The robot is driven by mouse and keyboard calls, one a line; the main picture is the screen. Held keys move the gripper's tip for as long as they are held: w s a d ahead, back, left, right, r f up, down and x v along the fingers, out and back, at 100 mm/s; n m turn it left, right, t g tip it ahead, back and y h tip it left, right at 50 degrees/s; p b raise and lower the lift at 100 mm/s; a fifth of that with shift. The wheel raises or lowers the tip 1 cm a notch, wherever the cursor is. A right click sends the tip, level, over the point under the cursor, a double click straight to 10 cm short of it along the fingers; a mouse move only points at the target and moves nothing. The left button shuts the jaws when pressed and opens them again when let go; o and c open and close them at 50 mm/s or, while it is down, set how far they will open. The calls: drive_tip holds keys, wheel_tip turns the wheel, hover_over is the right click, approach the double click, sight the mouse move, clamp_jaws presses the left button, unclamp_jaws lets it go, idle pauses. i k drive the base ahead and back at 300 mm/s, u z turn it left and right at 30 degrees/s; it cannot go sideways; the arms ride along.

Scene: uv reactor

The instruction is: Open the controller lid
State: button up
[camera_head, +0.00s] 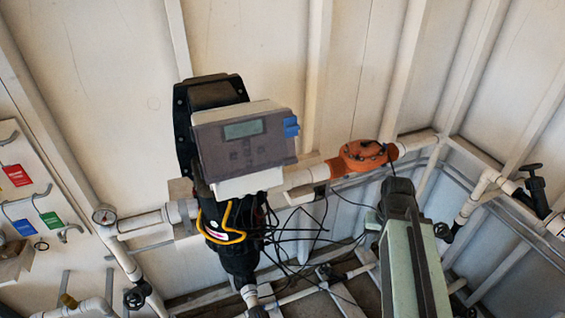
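The controller (245,148) is a grey box with a pale front edge, mounted slightly tilted in the middle left of the view. Its front, where the lid lies, carries a small greenish display (243,130) and faint dark marks below it. A blue piece (291,127) sits at the right edge of the front. The lid looks closed over the front, though its outline is hard to make out. No fingers of my gripper show in this view.
Behind the controller is a black housing (205,92). White pipes, an orange flow fitting (362,156) and loose black cables (300,232) lie right and below. Coloured tags (17,175) hang at left.

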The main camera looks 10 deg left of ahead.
sight(292, 159)
drive_tip(key=z, duration=0.1)
drive_tip(key=k, duration=1.35)
drive_tip(key=u, duration=0.6)
